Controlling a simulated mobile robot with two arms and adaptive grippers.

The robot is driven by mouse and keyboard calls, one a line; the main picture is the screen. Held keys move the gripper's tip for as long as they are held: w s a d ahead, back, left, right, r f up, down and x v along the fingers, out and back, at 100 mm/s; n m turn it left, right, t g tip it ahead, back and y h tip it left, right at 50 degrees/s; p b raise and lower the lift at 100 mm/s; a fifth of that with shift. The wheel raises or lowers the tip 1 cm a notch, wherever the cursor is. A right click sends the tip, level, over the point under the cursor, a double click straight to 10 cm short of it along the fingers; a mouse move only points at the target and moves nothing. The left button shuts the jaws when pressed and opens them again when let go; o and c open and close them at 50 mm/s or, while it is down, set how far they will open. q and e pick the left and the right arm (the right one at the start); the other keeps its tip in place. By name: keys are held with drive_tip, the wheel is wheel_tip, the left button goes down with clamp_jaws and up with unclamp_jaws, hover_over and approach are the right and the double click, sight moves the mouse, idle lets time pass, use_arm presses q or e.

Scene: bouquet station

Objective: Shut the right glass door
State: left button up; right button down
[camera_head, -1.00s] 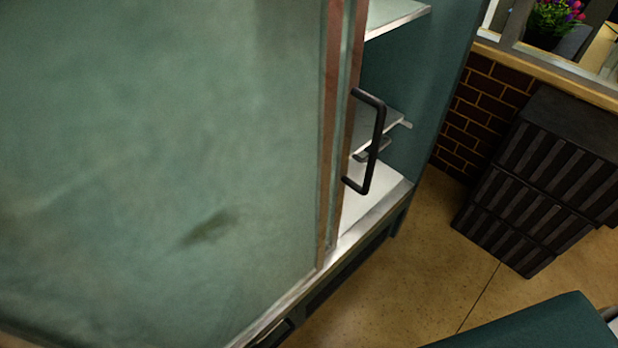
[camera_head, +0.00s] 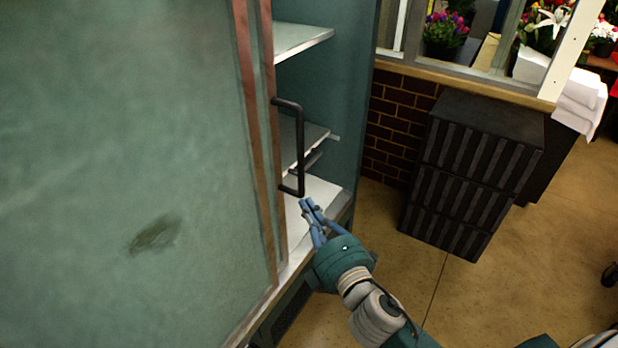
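The right glass door shows as a reddish-brown framed edge (camera_head: 267,85) with a black bar handle (camera_head: 299,150). It stands slid to the left, overlapping the other glass pane (camera_head: 120,120), and the right part of the cabinet is open. My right gripper (camera_head: 307,202) is just below the handle's lower end, in front of the cabinet's bottom shelf. Its blue fingers come together at the tips and look shut, with nothing seen between them. They appear close to the handle but not around it; contact cannot be told. My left gripper is not in view.
White shelves (camera_head: 300,40) and the teal side wall (camera_head: 352,90) show inside the opening. A stack of dark slatted crates (camera_head: 465,180) stands on the floor at right, by a brick wall (camera_head: 395,125). Flowers (camera_head: 445,30) are behind the ledge. The floor (camera_head: 400,270) between is clear.

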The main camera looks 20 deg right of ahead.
drive_tip(key=w+d+p, duration=0.2)
drive_tip(key=w+p, duration=0.2)
drive_tip(key=w, duration=0.9)
drive_tip(key=shift+r, duration=0.3)
drive_tip(key=shift+w, duration=0.2)
